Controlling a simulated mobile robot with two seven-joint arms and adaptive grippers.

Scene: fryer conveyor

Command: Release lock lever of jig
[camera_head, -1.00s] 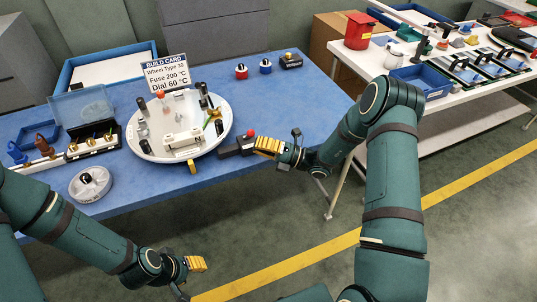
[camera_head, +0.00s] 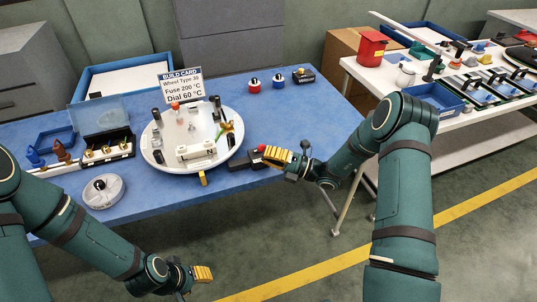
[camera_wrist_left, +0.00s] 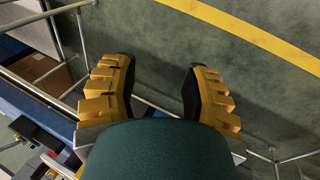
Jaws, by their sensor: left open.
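The round white jig (camera_head: 168,162) stands on the blue table, with several black posts, a white block, a red-topped pin and a green-yellow part on it. A yellow tab (camera_head: 203,178) sticks out at its front edge. To its right is a black block (camera_head: 240,163) with a red ball knob (camera_head: 262,148); I cannot tell which part is the lock lever. My right gripper (camera_head: 278,157) is beside the red knob at the table's front edge; its finger gap is not visible. My left gripper (camera_head: 202,273) hangs over the floor, open and empty in the left wrist view (camera_wrist_left: 160,88).
A build card (camera_head: 181,88) stands behind the jig. A fuse box (camera_head: 106,148) and a round white dial (camera_head: 103,190) lie to the left. A white table (camera_head: 430,100) with bins stands right.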

